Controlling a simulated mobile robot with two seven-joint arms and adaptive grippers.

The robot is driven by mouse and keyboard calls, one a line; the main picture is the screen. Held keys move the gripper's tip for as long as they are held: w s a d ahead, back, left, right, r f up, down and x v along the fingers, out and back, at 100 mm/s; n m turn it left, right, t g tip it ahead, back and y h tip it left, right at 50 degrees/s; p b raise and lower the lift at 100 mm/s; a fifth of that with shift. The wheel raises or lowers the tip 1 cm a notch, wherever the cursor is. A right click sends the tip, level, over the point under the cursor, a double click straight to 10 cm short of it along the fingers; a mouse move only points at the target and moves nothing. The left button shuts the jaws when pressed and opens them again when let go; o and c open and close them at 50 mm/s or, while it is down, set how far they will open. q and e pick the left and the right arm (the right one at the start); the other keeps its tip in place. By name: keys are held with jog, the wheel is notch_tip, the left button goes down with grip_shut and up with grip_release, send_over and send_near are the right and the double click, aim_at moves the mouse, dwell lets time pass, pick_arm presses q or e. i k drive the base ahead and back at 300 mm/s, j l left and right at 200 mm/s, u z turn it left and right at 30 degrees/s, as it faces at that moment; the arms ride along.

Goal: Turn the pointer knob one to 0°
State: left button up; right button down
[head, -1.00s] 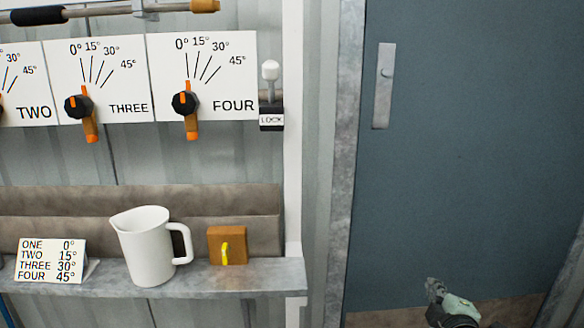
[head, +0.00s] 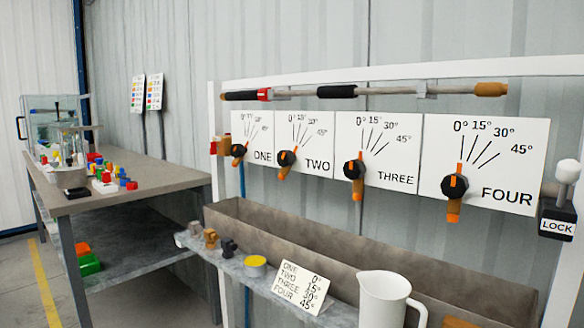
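Pointer knob one (head: 238,150) is a black knob with an orange pointer, on the leftmost white dial plate (head: 262,130), marked ONE with lines from 0° to 45°. Its orange tail hangs below and the pointer looks tilted right of upright; it is too small to read the exact angle. Knob two (head: 287,158) also looks tilted to the right. Knob three (head: 354,170) and knob four (head: 455,187) have near-upright pointers, close to their 0° lines. Neither gripper is in view.
A white card (head: 300,288) lists ONE 0°, TWO 15°, THREE 30°, FOUR 45°. It stands on a narrow shelf (head: 228,262) beside a white jug (head: 384,300) and small items. A LOCK lever (head: 566,190) is at right. A cluttered workbench (head: 150,180) stands at left.

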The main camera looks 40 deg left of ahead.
aim_at(238, 151)
jog(key=u, duration=1.75)
jog(key=i+j, duration=0.4)
jog(key=j, duration=0.15)
jog(key=i+j+z, duration=0.4)
jog(key=j, duration=0.2)
jog(key=j+z, duration=0.2)
jog(key=i+j, duration=0.05)
jog(key=j, duration=0.05)
